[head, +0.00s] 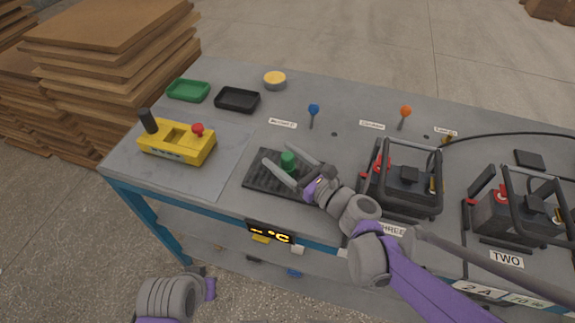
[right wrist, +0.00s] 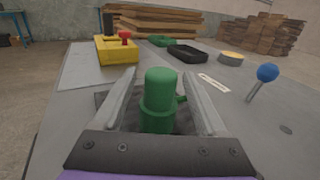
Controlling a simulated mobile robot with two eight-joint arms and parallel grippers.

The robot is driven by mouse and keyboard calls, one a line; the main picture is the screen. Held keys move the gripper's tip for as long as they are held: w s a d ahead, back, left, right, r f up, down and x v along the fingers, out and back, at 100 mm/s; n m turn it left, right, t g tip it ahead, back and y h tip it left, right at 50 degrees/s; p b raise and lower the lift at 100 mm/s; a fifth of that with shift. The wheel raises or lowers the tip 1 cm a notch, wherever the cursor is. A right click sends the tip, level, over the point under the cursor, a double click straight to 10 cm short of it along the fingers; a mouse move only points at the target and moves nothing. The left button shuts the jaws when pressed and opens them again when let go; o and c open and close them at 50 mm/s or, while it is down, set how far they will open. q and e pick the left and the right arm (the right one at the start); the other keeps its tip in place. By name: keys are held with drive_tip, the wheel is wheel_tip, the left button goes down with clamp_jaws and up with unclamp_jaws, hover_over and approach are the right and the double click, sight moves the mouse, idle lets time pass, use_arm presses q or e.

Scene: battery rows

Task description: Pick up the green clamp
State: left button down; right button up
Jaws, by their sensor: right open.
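The green clamp (head: 288,161) stands upright on a black ribbed mat (head: 261,175) near the table's front edge. In the right wrist view the green clamp (right wrist: 159,100) shows as a rounded cylinder with a collar and a small side peg, between the fingers. My right gripper (head: 283,165) is open, with one finger on each side of the clamp; I see gaps between it and the fingers in the right wrist view (right wrist: 159,95). The clamp's lower part is hidden behind the gripper's palm there. At the head view's bottom left, part of my left arm shows, without clear fingertips.
A yellow box with a red knob (head: 177,142), a green tray (head: 188,91), a black tray (head: 237,100) and a yellow round tin (head: 275,80) lie at the left and back. Blue (head: 314,110) and orange (head: 405,111) knobs stand behind. Two framed battery units (head: 407,178) fill the right.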

drive_tip(key=shift+x, duration=0.8)
clamp_jaws()
